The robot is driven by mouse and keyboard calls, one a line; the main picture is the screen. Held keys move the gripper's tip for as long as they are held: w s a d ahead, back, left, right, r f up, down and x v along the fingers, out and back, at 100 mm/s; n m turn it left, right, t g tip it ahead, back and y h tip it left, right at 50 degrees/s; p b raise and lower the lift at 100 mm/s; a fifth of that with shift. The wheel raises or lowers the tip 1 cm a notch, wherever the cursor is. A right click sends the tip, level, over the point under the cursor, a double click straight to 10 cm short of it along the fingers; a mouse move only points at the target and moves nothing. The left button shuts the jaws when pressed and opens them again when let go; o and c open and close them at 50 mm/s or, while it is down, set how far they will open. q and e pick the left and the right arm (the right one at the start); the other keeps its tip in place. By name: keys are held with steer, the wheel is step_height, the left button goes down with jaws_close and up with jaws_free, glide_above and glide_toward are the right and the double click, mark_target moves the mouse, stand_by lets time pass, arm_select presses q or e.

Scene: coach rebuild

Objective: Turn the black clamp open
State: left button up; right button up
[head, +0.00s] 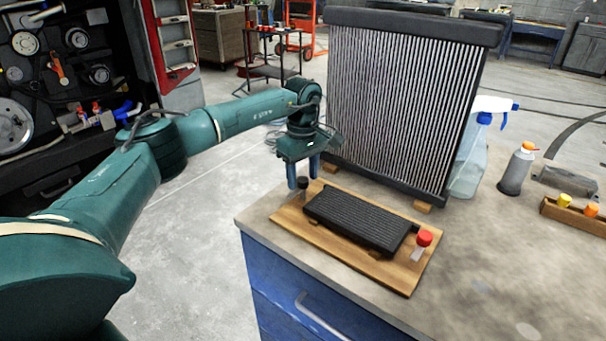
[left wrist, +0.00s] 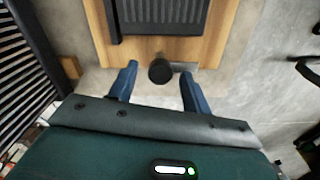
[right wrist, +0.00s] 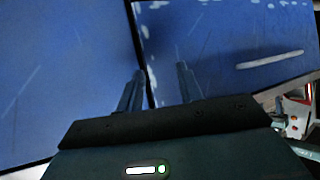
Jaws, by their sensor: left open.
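The black clamp (head: 303,183) has a round knob and sits at the left end of a wooden board. It also shows in the left wrist view (left wrist: 160,71), with a grey metal bar beside it. My left gripper (head: 303,180) is open above the board's left end. Its two blue fingers (left wrist: 157,80) stand on either side of the black knob, with a gap on each side. My right gripper (right wrist: 160,72) is open and empty in front of a blue surface, and it is out of the head view.
The wooden board (head: 400,278) carries a black ribbed block (head: 360,218). A red clamp (head: 424,239) sits at its right end. A tall radiator (head: 400,110) stands behind. A spray bottle (head: 468,165) and grey bottle (head: 516,172) stand at right. The bench's front right is clear.

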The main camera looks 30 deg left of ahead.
mark_target(303, 179)
arm_select(q)
step_height(303, 179, up, 13)
steer(key=b, duration=0.1)
stand_by(0.7)
